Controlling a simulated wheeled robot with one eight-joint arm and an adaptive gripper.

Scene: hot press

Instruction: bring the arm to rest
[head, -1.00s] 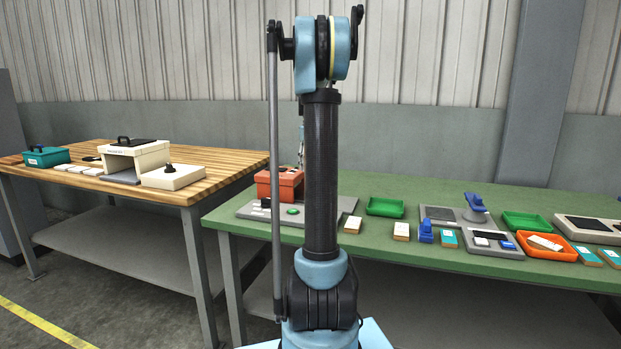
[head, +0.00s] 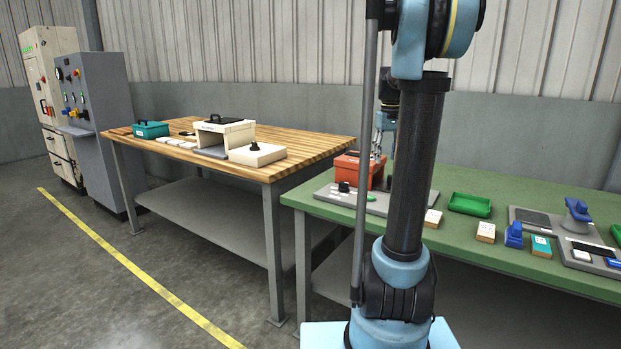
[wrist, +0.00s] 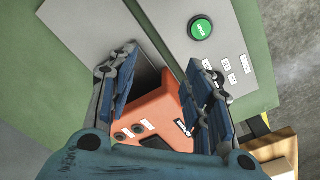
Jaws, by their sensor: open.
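My arm stands upright in the head view, with a dark link in the middle. My gripper (head: 379,145) hangs partly hidden behind that link, beside and above the orange-red press box (head: 350,168) on the green table. In the wrist view, my gripper (wrist: 160,95) has its two blue-padded fingers spread apart with nothing held between them. The orange box (wrist: 155,108) shows below and between the fingers. A grey base plate (wrist: 206,50) with a green start button (wrist: 200,28) lies beside it.
The green table (head: 480,185) holds a green tray (head: 469,205), small cartons (head: 486,232) and a blue clamp (head: 514,235). A wooden table (head: 290,157) with a cream press (head: 225,133) stands left. The floor at front left is clear.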

